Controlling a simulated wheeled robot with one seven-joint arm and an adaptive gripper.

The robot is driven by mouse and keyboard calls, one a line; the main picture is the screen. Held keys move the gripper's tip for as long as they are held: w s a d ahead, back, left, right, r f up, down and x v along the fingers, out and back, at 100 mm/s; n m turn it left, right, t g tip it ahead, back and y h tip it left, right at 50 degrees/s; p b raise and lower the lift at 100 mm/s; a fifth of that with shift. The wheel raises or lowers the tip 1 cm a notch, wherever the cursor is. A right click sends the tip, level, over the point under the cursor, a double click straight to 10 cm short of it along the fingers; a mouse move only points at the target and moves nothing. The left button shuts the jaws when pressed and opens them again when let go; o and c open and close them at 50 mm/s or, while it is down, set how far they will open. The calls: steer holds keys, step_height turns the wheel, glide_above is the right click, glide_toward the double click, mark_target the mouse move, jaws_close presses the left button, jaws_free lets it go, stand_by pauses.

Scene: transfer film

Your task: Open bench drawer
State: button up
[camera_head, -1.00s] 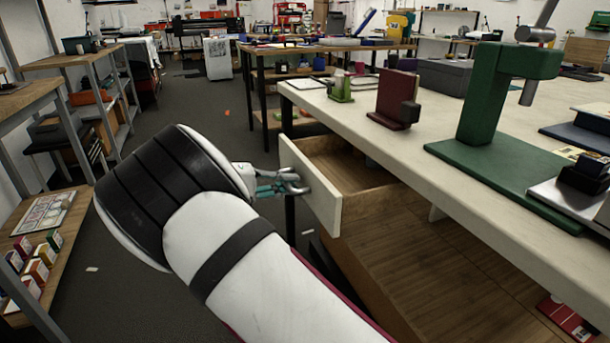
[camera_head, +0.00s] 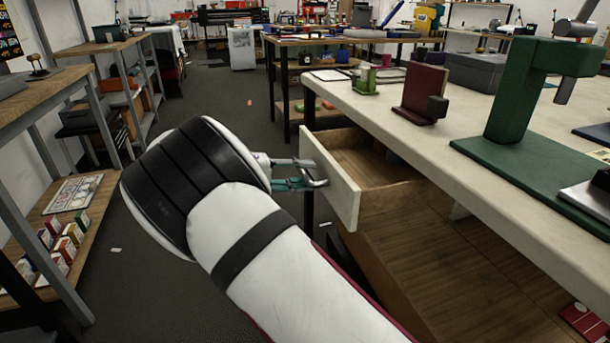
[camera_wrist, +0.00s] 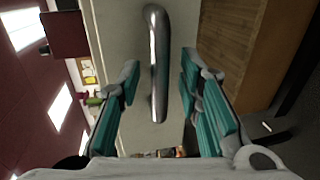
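The bench drawer (camera_head: 334,178) has a pale front panel and a wooden inside. It stands partly pulled out from under the left end of the bench (camera_head: 430,130), and its interior shows from above. Its metal bar handle (camera_wrist: 157,60) runs up the middle of the wrist view. My gripper (camera_head: 318,176) is at the outer face of the drawer front. In the wrist view my gripper (camera_wrist: 158,84) has its teal fingers apart, one on each side of the handle, with visible gaps. The handle is mostly hidden in the head view.
A wooden panel (camera_head: 465,265) lies below the drawer, under the bench. A green press (camera_head: 515,110) and a dark red block (camera_head: 420,95) stand on the bench top. A shelf rack (camera_head: 60,180) stands at left. Open floor (camera_head: 235,120) lies between rack and bench.

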steer(key=v, duration=1.1)
steer(key=shift+a, duration=0.1)
